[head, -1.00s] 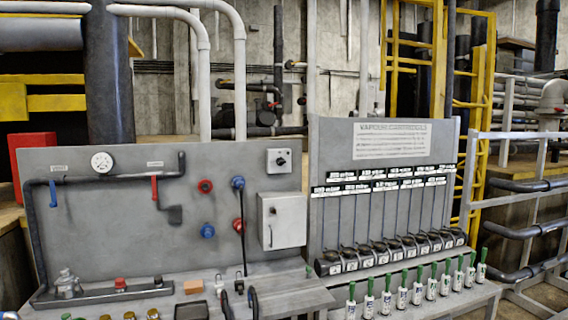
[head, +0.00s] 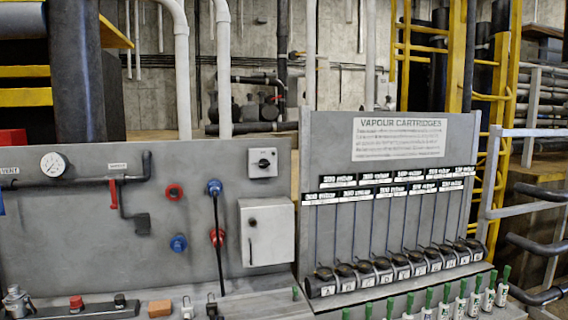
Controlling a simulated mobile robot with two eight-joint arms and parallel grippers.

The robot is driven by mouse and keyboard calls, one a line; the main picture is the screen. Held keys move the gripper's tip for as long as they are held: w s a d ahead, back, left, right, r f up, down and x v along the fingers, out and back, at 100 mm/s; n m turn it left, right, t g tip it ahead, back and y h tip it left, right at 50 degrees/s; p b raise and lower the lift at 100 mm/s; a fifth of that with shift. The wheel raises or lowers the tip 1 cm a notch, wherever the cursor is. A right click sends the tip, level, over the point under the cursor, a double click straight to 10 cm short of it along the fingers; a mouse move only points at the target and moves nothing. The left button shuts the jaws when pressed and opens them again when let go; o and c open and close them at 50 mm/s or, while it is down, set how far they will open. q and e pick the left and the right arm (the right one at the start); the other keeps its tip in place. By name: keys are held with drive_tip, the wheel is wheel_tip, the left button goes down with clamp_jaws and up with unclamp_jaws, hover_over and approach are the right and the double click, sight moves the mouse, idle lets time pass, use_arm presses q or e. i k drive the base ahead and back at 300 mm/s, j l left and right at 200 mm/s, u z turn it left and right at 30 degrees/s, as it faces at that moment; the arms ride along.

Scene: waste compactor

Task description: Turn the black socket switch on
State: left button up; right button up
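A small light-grey box with a black rotary knob (head: 263,163) is at the upper right of the grey wall panel (head: 90,230) in the head view. It looks like the black switch, but its marking is too small to read. A blue round socket or plug (head: 214,187) is to its lower left, with a black cable hanging down from it. A red round fitting (head: 174,192) and a lower blue one (head: 178,243) are further left. Neither of my grippers is in view.
A light-grey cabinet (head: 267,235) is below the knob. The vapour cartridges rack (head: 324,240) stands right, with several green-topped cartridges (head: 461,301) in front. A gauge (head: 53,165) and red lever (head: 112,193) are left. The bench holds an orange block (head: 160,308).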

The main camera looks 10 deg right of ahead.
sight(264, 162)
drive_tip(key=i+l+z, duration=0.2)
drive_tip(key=i+l, duration=0.6)
drive_tip(key=l, duration=0.1)
